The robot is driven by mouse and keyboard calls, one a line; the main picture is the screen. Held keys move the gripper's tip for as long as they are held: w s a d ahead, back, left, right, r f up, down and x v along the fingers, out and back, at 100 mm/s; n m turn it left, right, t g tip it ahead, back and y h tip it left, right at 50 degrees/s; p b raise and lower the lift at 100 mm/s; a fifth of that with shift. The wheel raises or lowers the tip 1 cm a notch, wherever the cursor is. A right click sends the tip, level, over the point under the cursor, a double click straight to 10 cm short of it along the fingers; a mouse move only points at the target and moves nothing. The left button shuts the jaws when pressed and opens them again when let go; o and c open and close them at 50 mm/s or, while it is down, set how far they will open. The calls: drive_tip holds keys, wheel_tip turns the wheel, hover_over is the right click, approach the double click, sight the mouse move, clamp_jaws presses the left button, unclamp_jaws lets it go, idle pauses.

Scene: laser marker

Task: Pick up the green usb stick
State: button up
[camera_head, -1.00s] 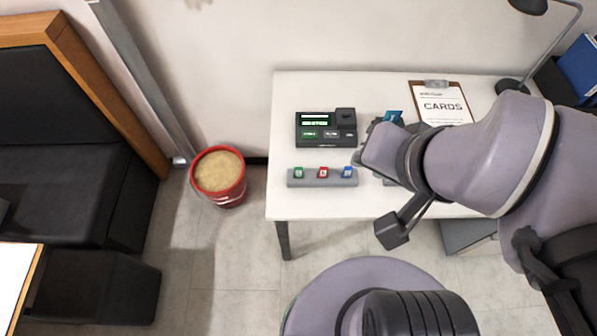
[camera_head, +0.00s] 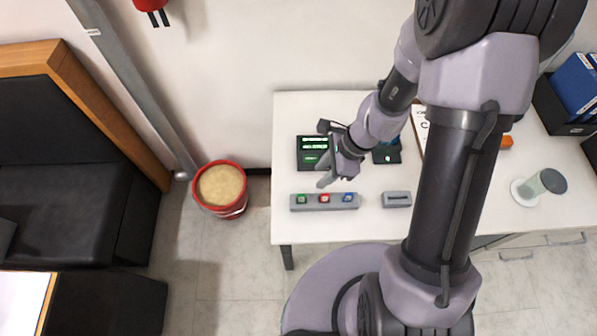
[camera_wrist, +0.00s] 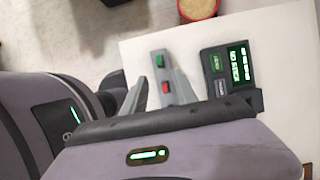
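The green usb stick (camera_head: 301,199) stands at the left end of a grey holder (camera_head: 313,208) near the table's front edge. The red stick (camera_head: 325,198) and the blue stick (camera_head: 348,197) stand to its right. My gripper (camera_head: 325,179) is above the table, behind and above the holder, apart from the sticks. In the wrist view the gripper (camera_wrist: 160,82) has its two fingers spread and nothing between them. The green stick (camera_wrist: 159,61) and red stick (camera_wrist: 167,87) show beyond the fingers; the blue stick is hidden there.
The black marker machine (camera_head: 308,158) with a green-lit screen stands behind the holder, partly covered by my arm. A grey slotted block (camera_head: 396,199) lies to the right. A glass jar (camera_head: 540,185) and blue binders (camera_head: 577,82) are farther right. A red bucket (camera_head: 220,190) stands on the floor.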

sight(303, 195)
drive_tip(key=b+x, duration=0.7)
drive_tip(key=x, duration=0.8)
drive_tip(key=shift+s+d+b, duration=0.15)
drive_tip(key=shift+d+b, duration=0.05)
drive_tip(key=shift+b, duration=0.1)
clamp_jaws()
idle(0.4)
